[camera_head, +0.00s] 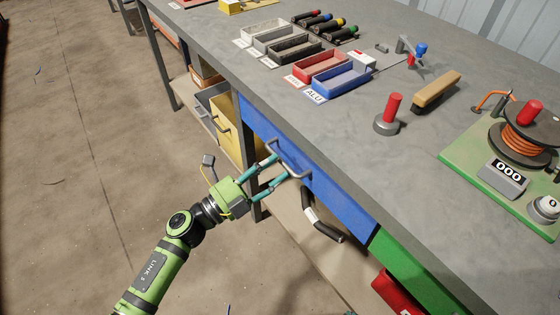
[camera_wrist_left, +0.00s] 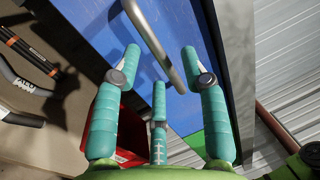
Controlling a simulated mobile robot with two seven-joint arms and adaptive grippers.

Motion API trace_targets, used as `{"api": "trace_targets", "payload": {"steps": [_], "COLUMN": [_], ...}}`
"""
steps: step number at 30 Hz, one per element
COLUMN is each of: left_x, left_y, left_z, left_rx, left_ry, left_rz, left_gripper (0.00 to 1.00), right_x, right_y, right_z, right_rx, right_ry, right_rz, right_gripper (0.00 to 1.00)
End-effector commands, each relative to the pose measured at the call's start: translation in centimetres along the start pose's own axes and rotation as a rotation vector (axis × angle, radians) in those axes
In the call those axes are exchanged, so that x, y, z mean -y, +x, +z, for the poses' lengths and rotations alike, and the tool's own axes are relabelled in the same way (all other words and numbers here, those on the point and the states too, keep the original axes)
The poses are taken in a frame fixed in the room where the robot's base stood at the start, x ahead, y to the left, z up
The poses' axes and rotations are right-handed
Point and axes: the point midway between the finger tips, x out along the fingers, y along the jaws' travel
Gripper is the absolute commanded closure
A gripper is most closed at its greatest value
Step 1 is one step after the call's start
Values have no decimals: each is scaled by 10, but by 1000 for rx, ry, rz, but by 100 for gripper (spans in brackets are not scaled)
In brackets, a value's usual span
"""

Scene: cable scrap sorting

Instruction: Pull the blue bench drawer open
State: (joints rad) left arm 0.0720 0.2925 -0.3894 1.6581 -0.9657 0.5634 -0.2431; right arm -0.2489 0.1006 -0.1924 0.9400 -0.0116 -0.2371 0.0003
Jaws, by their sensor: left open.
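The blue bench drawer (camera_head: 337,198) sits under the front edge of the bench, its front looking flush with it. Its grey bar handle (camera_head: 296,172) stands out from the blue front. My left gripper (camera_head: 279,167) is at this handle with its teal fingers open. In the left wrist view the handle (camera_wrist_left: 153,40) runs between the spread fingers, in front of the blue drawer face (camera_wrist_left: 85,20). No finger is clearly pressed on the bar; I cannot tell whether any touches it. My right gripper is not in view.
A green drawer (camera_head: 410,268) lies right of the blue one, a yellow bin (camera_head: 226,128) to its left under the bench. A black cable piece (camera_head: 322,222) and a red bin (camera_head: 395,292) are below. The floor before the bench is clear.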

Motion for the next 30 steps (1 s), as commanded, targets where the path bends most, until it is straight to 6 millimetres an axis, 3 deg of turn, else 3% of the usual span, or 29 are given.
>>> {"api": "trace_targets", "payload": {"steps": [6,16,17,19,20,30], "left_x": [0,-1,-1,-1,-1,0], "left_y": [26,30,30,30,30,25], "left_z": [0,0,0,0,0,0], "left_rx": [0,1,1,1,1,2], "left_ry": [-1,-2,-2,-2,-2,-2], "left_rz": [0,1,1,1,1,2], "left_gripper": [56,56,64,92,100,100], "right_x": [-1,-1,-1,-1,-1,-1], "right_y": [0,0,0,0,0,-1], "right_z": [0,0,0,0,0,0], "right_rx": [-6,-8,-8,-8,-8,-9], "right_ry": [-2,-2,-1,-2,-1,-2], "right_rz": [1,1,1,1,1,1], "right_gripper": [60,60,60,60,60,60]}}
